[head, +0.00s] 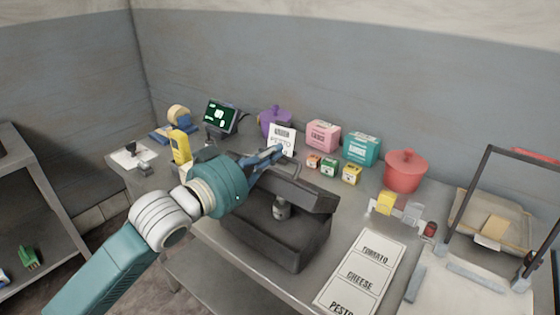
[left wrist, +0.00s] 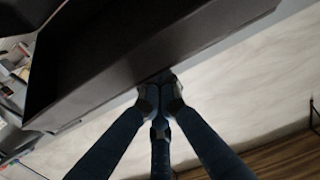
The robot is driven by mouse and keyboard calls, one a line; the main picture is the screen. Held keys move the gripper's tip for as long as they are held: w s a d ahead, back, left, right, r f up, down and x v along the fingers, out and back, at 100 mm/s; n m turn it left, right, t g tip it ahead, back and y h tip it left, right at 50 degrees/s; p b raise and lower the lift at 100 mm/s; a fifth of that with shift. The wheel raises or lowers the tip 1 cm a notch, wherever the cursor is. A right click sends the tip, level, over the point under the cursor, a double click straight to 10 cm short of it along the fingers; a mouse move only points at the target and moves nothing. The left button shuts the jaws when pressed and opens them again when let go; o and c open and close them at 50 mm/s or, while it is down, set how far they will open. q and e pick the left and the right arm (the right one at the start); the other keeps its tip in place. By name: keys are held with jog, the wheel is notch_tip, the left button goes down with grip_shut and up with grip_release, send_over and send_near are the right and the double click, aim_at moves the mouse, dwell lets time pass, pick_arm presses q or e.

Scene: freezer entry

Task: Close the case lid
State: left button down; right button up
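The dark grey case (head: 262,240) stands on the metal table with its front toward me. Its lid (head: 308,197) is tilted up at the back, so the inside shows. A small grey bottle-like thing (head: 281,208) is inside. My left gripper (head: 268,157) is at the lid's raised upper edge. In the left wrist view its fingertips (left wrist: 160,82) are close together at the lower edge of a large dark panel (left wrist: 120,65), which looks like part of the case. I see nothing held between them, and contact is unclear. My right gripper does not show.
Behind the case are small boxes (head: 329,168), pink and teal boxes (head: 361,148), a red pot (head: 403,170) and a sign (head: 281,139). A label sheet (head: 360,274) lies to its right. A yellow device (head: 180,146) and a screen (head: 221,115) are at left.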

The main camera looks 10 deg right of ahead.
pick_arm(q)
jog(key=s+a+f, duration=0.4)
jog(key=f, duration=0.1)
jog(key=shift+s+a+f, duration=0.15)
jog(key=shift+s+a, duration=0.05)
jog(key=shift+s, duration=0.05)
jog(key=shift+s+a+f, duration=0.1)
jog(key=shift+a+f, duration=0.05)
jog(key=shift+f, duration=0.1)
dwell(1.5)
jog(key=shift+r, duration=0.15)
dwell(0.5)
